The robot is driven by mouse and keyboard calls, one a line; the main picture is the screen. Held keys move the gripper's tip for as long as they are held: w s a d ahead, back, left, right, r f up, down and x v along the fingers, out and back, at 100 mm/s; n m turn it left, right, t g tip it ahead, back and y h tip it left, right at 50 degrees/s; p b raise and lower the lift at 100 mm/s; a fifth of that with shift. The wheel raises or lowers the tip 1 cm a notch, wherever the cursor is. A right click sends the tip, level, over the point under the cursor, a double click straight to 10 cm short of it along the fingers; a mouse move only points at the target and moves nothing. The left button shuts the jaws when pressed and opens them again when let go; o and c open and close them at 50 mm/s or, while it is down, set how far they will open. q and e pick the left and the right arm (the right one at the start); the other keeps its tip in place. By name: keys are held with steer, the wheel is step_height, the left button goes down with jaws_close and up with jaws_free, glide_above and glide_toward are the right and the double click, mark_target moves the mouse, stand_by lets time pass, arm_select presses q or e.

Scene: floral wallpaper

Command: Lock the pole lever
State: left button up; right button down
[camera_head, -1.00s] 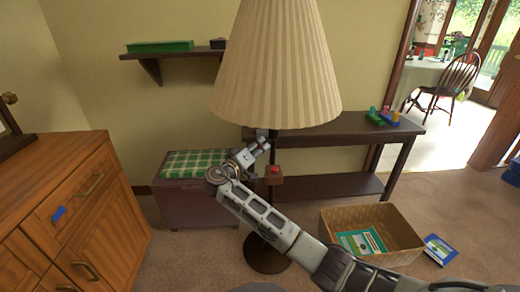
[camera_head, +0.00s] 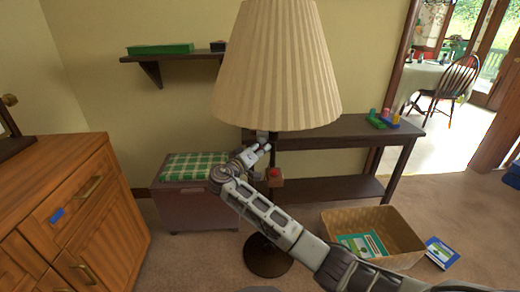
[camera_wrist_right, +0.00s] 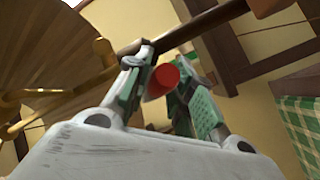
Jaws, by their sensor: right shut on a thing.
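A floor lamp has a dark pole (camera_head: 275,205) under a pleated cream shade (camera_head: 277,70). A small brown block with a red knob (camera_head: 275,173) sits on the pole below the shade. My right gripper (camera_head: 264,147) is at the pole just under the shade, above and left of that block. In the right wrist view, a red cylindrical piece, apparently the pole lever (camera_wrist_right: 161,82), lies between the fingers of my right gripper (camera_wrist_right: 166,62). The fingers are shut on it, and the contact is partly hidden. My left gripper is not in view.
A chest with a green checked cushion (camera_head: 196,165) stands behind on the left. A wooden cabinet (camera_head: 75,205) is at the near left. A dark console table (camera_head: 340,129) stands behind the pole. A basket (camera_head: 402,232) sits on the floor at right.

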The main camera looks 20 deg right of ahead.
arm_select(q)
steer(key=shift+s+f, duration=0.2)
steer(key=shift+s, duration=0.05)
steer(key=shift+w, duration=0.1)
